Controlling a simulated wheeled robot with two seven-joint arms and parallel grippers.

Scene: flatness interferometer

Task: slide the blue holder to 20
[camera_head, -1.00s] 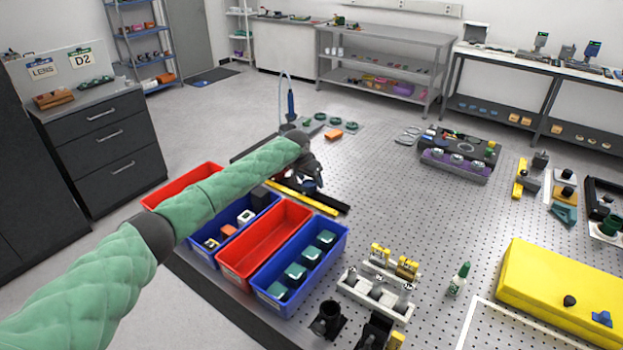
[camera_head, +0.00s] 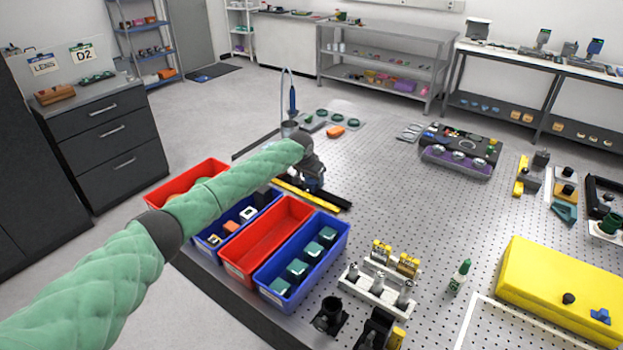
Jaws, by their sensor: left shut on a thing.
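The black rail (camera_head: 343,203) with a yellow scale strip (camera_head: 323,203) lies on the perforated table behind the bins. My left gripper (camera_head: 313,186) is over the rail, pointing down, and is shut on the blue holder (camera_head: 309,184). Only a small dark blue part of the holder shows; my gripper and wrist hide the rest. The scale's numbers are too small to read. The rail's right end is bare. My right gripper is not in view.
Red and blue bins (camera_head: 299,268) stand at the table's front left, under my left arm. A blue-handled tool (camera_head: 292,101) stands upright behind my wrist. A white rack (camera_head: 378,290) and a yellow case (camera_head: 560,290) are in front. The middle of the table is clear.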

